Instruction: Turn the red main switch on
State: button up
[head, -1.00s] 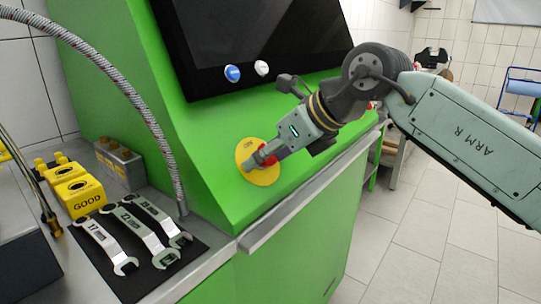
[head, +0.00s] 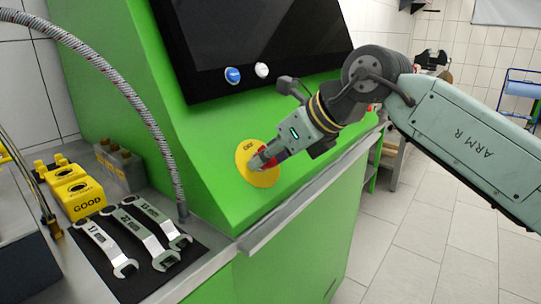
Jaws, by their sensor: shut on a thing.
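The red main switch (head: 259,151) sits on a round yellow plate (head: 245,166) on the sloped green front of the testbench, in the head view. Only a bit of red shows; my gripper covers most of the knob. The dark lettering at the top of the plate is too small to read with certainty. My gripper (head: 262,161) reaches down from the upper right and is shut on the red switch. The exact angle of the knob is hidden by the fingers.
A black screen (head: 250,35) is above, with a blue button (head: 232,75) and a white button (head: 261,70) below it. Wrenches (head: 150,232) on a dark mat, a yellow GOOD box (head: 82,198) and a braided hose (head: 150,115) are at left. Open floor lies right.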

jog(key=m, duration=0.3)
jog(key=shift+m, duration=0.3)
jog(key=o, duration=1.3)
jog(key=shift+d+r, duration=0.1)
jog(key=p+v, duration=0.2)
jog(key=v, duration=0.3)
jog(key=shift+s+d+r, duration=0.2)
jog(key=shift+s+r, duration=0.05)
